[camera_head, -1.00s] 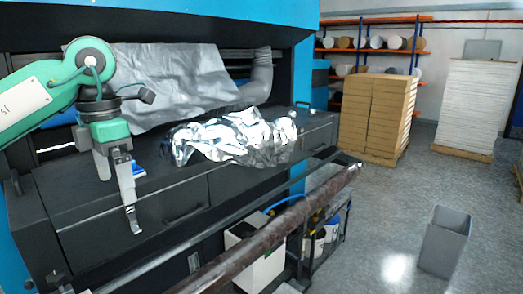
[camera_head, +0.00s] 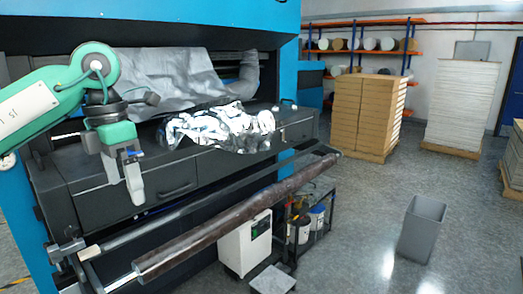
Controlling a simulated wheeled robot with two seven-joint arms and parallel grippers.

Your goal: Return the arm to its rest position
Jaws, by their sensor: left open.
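My left arm comes in from the left in the head view, green and white. Its gripper (camera_head: 133,190) hangs pointing down in front of the dark drawer fronts of the laminating machine (camera_head: 285,65). The gripper is open, and I see nothing between its fingers. My right gripper is not in view.
Crumpled silver foil (camera_head: 220,127) lies on the machine's ledge. A long dark brown roll (camera_head: 235,218) runs along the front below the gripper. A grey bin (camera_head: 422,230) stands on open floor at right.

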